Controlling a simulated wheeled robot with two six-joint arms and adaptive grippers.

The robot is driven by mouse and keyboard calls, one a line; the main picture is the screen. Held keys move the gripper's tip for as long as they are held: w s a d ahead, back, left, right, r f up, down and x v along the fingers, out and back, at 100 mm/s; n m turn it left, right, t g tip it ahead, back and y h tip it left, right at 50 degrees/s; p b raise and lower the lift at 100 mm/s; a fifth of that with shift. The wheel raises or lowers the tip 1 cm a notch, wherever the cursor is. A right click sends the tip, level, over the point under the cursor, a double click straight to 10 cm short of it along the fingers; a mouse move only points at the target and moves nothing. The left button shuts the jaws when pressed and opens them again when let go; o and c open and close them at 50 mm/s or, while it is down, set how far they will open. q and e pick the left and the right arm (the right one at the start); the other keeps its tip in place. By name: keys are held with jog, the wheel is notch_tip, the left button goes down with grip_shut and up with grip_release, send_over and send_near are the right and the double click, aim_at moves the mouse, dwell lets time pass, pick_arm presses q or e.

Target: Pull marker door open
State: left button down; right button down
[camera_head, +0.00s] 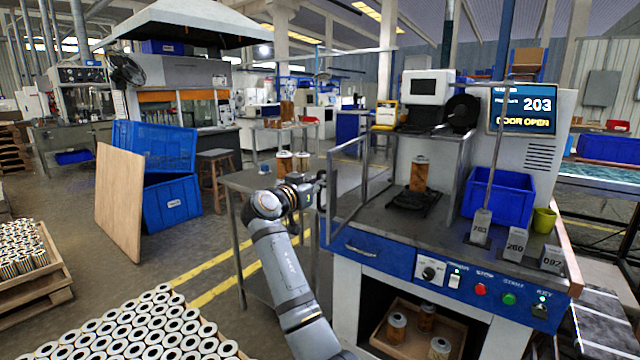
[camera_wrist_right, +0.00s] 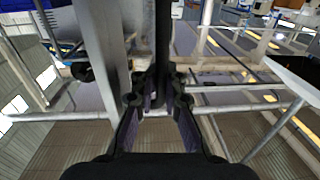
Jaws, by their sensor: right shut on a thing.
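The marker door (camera_head: 364,166) is a grey metal frame with a see-through pane on the left side of the marking machine (camera_head: 376,262). It stands swung out at an angle, and the machine's work space is exposed. My right gripper (camera_head: 319,186) is at the door's outer left edge, shut on its handle. In the right wrist view the fingers (camera_wrist_right: 158,92) close around a dark upright bar beside a grey frame post (camera_wrist_right: 106,70). The handle is mostly hidden by the fingers. The display (camera_head: 522,109) reads "DOOR OPEN" and 203. My left gripper is out of view.
A brown cartridge (camera_head: 419,174) stands on the dark fixture inside the machine. A blue bin (camera_head: 498,198) and numbered grey blocks (camera_head: 480,228) sit on its right top. A side table (camera_head: 252,181) with cartridges stands behind my right arm. Trays of cartridges lie at lower left.

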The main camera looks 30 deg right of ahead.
jog(key=shift+a+f, duration=0.15)
jog(key=shift+f, duration=0.15)
jog(key=c, duration=1.7)
grip_release()
jog(key=shift+c, duration=0.2)
jog(key=shift+w+a+r, duration=0.1)
jog(key=shift+a+r, duration=0.05)
jog(key=shift+a, duration=0.05)
jog(key=shift+r, duration=0.1)
jog(key=v, duration=0.7)
jog(key=shift+a, duration=0.25)
